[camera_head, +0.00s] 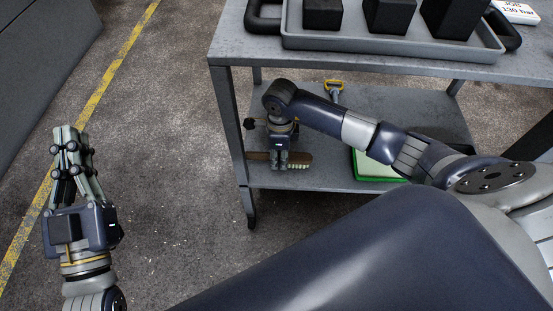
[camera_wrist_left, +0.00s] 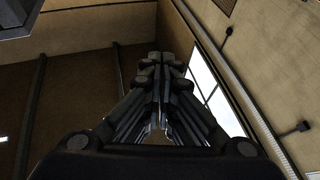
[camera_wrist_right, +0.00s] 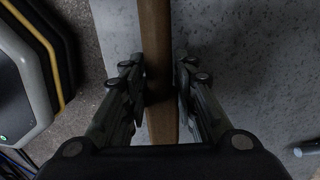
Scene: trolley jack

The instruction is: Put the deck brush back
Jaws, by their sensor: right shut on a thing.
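The deck brush (camera_head: 300,160) has a brown wooden body with pale bristles at its right end. It is low at the left front of the trolley's lower shelf (camera_head: 330,180); I cannot tell whether it touches the shelf. My right gripper (camera_head: 280,161) reaches down over it and is shut on it. In the right wrist view the brown wood (camera_wrist_right: 156,40) runs between the fingers (camera_wrist_right: 157,82). My left gripper (camera_head: 68,136) is shut and empty, pointing up over the floor at the left, away from the trolley. Its fingertips meet in the left wrist view (camera_wrist_left: 163,60).
The upper shelf (camera_head: 380,65) overhangs the lower one and bears a grey tray (camera_head: 400,47) of black blocks. A trolley leg (camera_head: 232,125) stands close left of my right gripper. The left floor is clear.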

